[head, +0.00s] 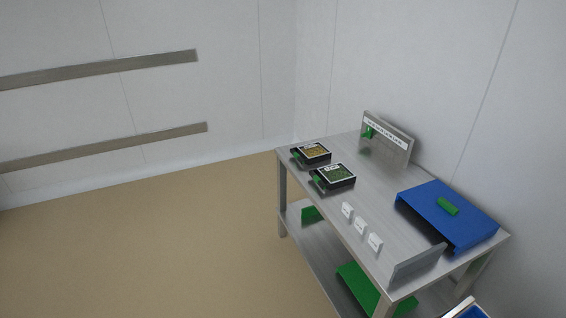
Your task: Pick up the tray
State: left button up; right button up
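Two black trays stand on the far left end of a steel table. The farther tray (327,160) has orange-brown contents showing on top, and the nearer tray (347,184) has green contents. Each has a small green piece at its left side; I cannot tell what it is. The trays are apart from each other, near the table's left edge. Neither of my grippers is in view, and nothing is seen touching the trays.
Open floor (150,250) lies left.

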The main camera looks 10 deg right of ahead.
aim_at(334, 176)
jog(key=i+j, duration=0.15)
jog(key=i, duration=0.4)
jog(key=i+j, duration=0.1)
jog(key=i, duration=0.45)
jog(key=i+j, duration=0.15)
jog(key=i, duration=0.4)
